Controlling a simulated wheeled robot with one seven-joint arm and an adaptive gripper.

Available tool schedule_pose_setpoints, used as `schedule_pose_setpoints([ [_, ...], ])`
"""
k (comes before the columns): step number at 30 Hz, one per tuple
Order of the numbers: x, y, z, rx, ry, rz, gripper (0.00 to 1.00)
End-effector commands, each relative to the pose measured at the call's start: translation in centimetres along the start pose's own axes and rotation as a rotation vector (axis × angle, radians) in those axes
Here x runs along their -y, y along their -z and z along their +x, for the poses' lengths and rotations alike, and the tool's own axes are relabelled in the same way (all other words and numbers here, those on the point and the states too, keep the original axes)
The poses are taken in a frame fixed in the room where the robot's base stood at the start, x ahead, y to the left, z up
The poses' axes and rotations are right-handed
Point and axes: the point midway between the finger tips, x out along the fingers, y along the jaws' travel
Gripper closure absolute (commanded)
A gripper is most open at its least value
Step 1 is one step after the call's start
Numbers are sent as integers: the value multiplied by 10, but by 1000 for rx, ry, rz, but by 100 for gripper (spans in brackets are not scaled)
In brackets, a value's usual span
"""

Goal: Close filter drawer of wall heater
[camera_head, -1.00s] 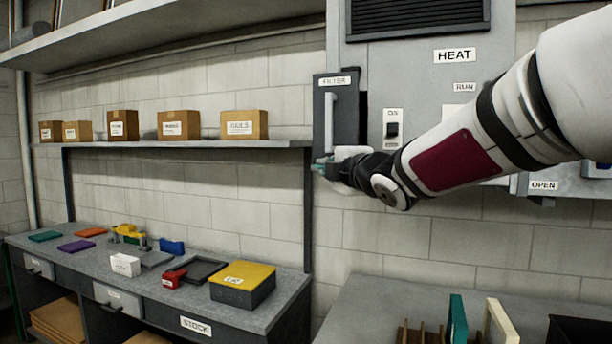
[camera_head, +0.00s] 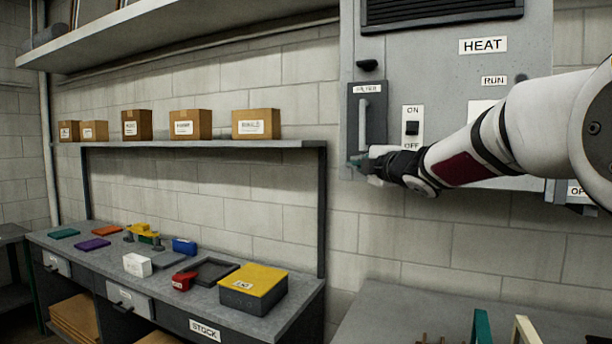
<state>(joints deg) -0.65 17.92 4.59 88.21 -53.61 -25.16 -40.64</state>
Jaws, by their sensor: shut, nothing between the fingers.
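The wall heater (camera_head: 440,60) is a grey cabinet at the upper right with a HEAT label. Its filter drawer (camera_head: 377,106) is a dark panel with a FILTER label and a pale vertical handle (camera_head: 363,115). The drawer front looks close to the heater face; I cannot tell whether it is fully flush. My gripper (camera_head: 359,161) is shut and empty at the drawer's lower edge, just below the handle. It covers the bottom of the drawer, and I cannot tell whether it touches it.
A shelf with several boxes (camera_head: 256,124) is to the left. Below are a workbench with a yellow-topped box (camera_head: 253,288) and a grey table (camera_head: 400,315).

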Motion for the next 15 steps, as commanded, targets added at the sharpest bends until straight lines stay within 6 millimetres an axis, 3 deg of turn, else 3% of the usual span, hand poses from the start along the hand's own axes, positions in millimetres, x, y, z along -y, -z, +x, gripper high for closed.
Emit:
schedule_pose_setpoints([
  [15,-1,-6,5,2,-2,0,100],
])
